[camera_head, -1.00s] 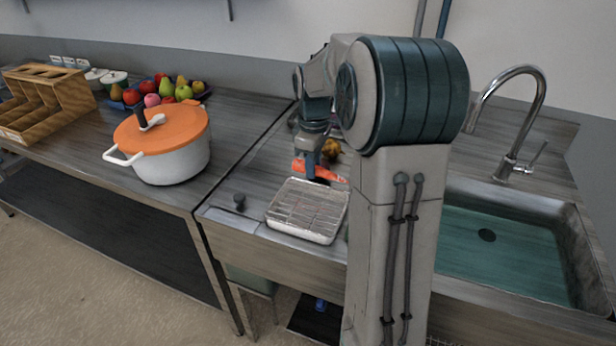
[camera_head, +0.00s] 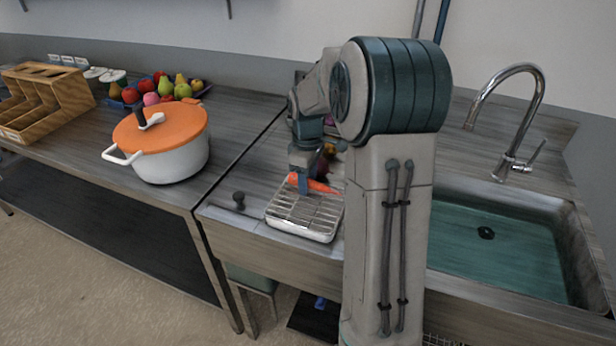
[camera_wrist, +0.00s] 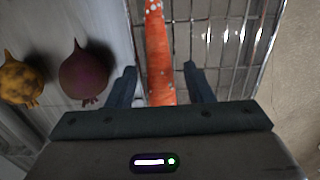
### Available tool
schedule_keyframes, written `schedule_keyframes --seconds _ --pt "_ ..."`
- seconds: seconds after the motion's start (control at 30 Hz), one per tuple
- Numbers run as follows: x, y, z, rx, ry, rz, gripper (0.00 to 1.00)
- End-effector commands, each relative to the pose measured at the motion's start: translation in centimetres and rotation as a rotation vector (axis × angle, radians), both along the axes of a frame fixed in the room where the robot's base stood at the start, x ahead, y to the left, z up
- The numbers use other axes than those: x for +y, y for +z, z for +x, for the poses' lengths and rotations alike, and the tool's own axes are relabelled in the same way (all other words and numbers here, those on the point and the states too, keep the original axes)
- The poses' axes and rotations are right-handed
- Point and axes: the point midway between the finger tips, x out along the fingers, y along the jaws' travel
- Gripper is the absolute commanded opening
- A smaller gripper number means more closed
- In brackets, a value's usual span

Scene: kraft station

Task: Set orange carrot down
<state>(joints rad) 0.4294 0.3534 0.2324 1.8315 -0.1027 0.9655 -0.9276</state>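The orange carrot (camera_head: 318,186) lies across the far part of the wire rack tray (camera_head: 303,228). In the wrist view the carrot (camera_wrist: 158,55) runs between my two fingers, over the rack (camera_wrist: 215,40) near its left edge. My gripper (camera_head: 304,186) points down at the carrot. Its fingers in the wrist view (camera_wrist: 160,84) are spread, with a visible gap on each side of the carrot. The carrot's near end is hidden by the gripper body. The carrot seems to rest on the rack, but exact contact is hard to see.
A dark purple beet (camera_wrist: 84,75) and a yellow one (camera_wrist: 18,80) lie left of the rack in the wrist view. The sink (camera_head: 500,245) is at right. A white pot with orange lid (camera_head: 175,150) and a fruit tray (camera_head: 165,92) are at left.

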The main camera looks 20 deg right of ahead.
Motion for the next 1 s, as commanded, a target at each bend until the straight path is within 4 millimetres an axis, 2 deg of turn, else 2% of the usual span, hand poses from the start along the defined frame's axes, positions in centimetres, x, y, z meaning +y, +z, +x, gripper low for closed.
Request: schedule_keyframes --seconds 0.23,0.37,0.8,1.0 --pt "0.0 0.2 0.0 0.000 0.000 0.000 0.47" --pt "0.0 1.2 0.1 -0.002 0.000 -0.001 0.47" --pt "0.0 10.0 0.1 -0.004 0.000 -0.001 0.47" --pt "0.1 12.0 0.0 -0.001 -0.001 -0.001 0.47"
